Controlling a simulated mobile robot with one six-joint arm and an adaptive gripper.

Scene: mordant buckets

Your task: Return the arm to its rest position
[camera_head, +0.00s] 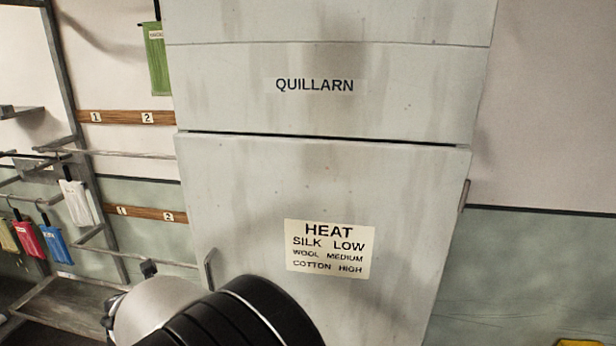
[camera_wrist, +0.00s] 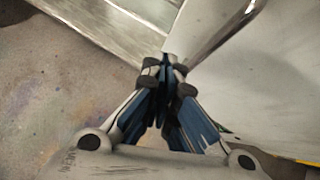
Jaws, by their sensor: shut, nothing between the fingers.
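My gripper (camera_wrist: 163,85) shows in the wrist view with its two fingers together and nothing between them. It is over a stained floor, close to a pale panel and a grey metal edge. In the head view a black and silver part of my arm rises at the bottom, in front of the lower cabinet door. The gripper's fingers are not visible in the head view.
A pale cabinet (camera_head: 240,240) labelled QUILLARN fills the middle, with a door handle (camera_head: 208,270) beside my arm and a HEAT sign (camera_head: 330,249). At left stands a metal rack (camera_head: 62,60) with coloured tags, including a blue one (camera_head: 57,245). Numbered wooden rails (camera_head: 125,118) are on the wall.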

